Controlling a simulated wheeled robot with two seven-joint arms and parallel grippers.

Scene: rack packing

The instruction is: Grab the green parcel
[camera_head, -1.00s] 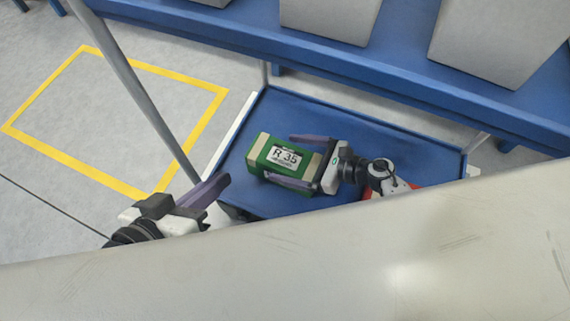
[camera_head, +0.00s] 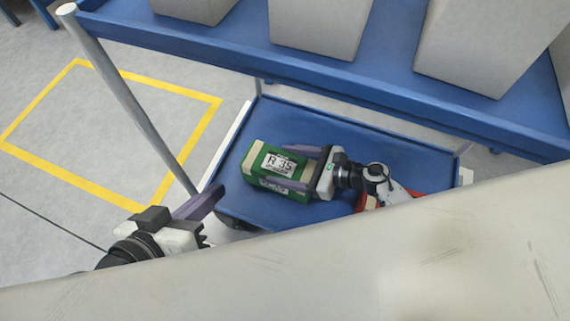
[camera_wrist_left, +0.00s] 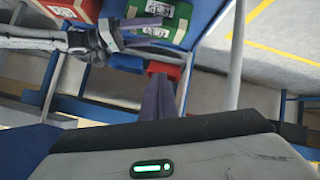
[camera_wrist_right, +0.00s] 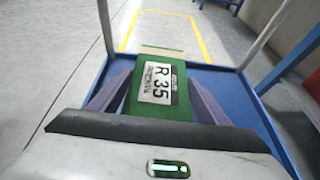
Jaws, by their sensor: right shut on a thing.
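The green parcel (camera_head: 262,180), with tan ends and a white "R 35" label, lies on the blue lower tray of a cart in the head view. It also shows in the right wrist view (camera_wrist_right: 172,60). My right gripper (camera_head: 275,166) has a purple finger against each side of it and is shut on it. The parcel appears still down at the tray; any gap beneath it cannot be seen. My left gripper (camera_head: 213,194) is away to the left of the tray, empty, its fingers together in the left wrist view (camera_wrist_left: 164,85).
The blue tray (camera_head: 310,120) has a raised rim and a grey post (camera_head: 125,95) at its left. A blue upper shelf (camera_head: 390,82) with several grey boxes (camera_head: 320,25) overhangs the back. A red item (camera_head: 365,203) lies under my right arm. A pale panel (camera_head: 380,260) hides the foreground.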

